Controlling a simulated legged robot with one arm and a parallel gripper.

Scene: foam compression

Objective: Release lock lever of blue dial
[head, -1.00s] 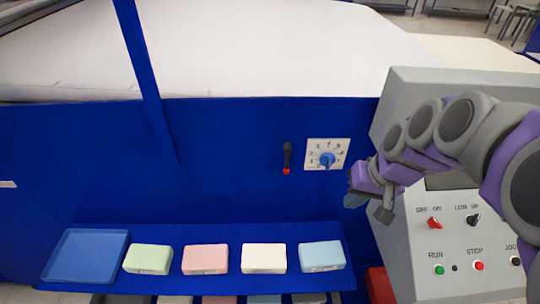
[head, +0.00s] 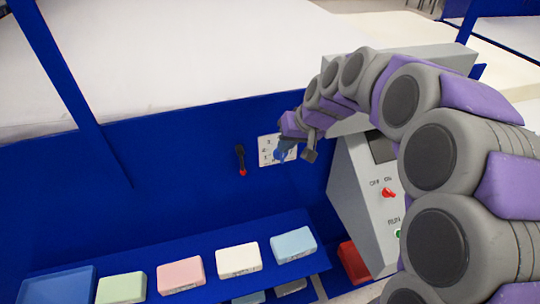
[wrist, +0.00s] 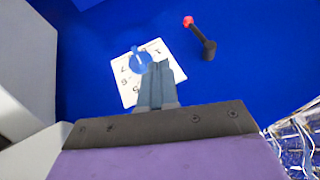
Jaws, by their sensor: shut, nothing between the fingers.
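The blue dial (wrist: 137,61) sits on a white numbered plate (wrist: 122,82) on the blue panel. The lever also shows in the wrist view (wrist: 203,41), apart from my gripper. My gripper (wrist: 159,67) is shut and empty, its fingertips over the plate beside the dial. I cannot tell whether they touch it.
A grey control box (head: 362,185) with switches stands right of the plate. Below, a blue shelf holds a blue tray (head: 55,285) and green, pink, white and light-blue foam blocks (head: 293,244). A red object (head: 353,262) is beside the box. The panel left of the lever is clear.

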